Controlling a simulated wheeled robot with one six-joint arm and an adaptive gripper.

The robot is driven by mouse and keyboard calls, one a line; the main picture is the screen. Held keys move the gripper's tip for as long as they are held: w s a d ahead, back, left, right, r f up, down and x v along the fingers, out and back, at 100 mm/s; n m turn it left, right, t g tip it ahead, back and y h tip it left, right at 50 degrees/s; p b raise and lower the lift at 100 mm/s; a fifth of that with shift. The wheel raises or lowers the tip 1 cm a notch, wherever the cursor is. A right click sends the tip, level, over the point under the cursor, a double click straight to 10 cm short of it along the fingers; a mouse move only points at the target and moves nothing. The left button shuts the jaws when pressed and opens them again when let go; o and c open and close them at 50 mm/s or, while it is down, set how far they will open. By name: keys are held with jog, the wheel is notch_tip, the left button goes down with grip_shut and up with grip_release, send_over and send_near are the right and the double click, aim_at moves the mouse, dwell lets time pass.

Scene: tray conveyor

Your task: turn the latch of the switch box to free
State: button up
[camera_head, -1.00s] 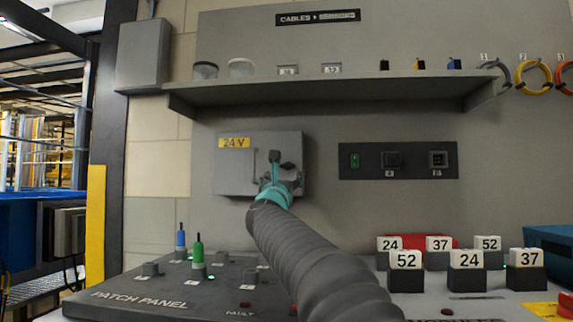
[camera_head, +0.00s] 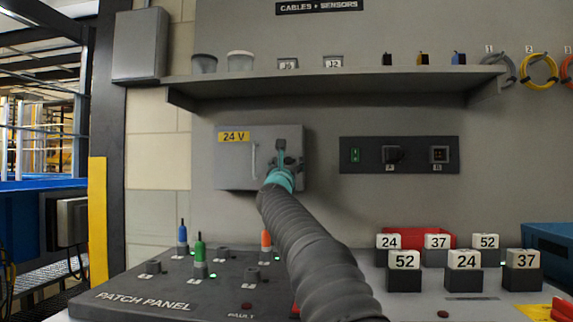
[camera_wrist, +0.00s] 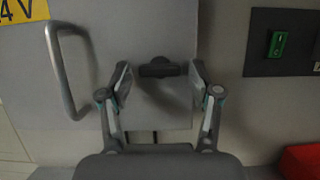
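The switch box (camera_head: 232,172) is a grey box on the wall with a yellow 24 V label and a pale bar handle (camera_head: 254,160). In the wrist view its door (camera_wrist: 100,40) fills the upper left and middle. The latch (camera_wrist: 160,68) is a dark knob lying crosswise near the door's right side. My gripper (camera_wrist: 160,75) is open, with one finger on either side of the latch and a visible gap at each side. In the head view my gripper (camera_head: 284,162) is in front of the box's right part and hides some of it.
A shelf (camera_head: 330,86) with jars and small parts runs above the box. A dark socket panel (camera_head: 420,158) is to the right. Below are the patch panel (camera_head: 180,290) with coloured plugs and several numbered blocks (camera_head: 404,270). The wall between box and socket panel is bare.

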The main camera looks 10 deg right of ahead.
jog(key=c, duration=0.8)
jog(key=shift+o, duration=0.2)
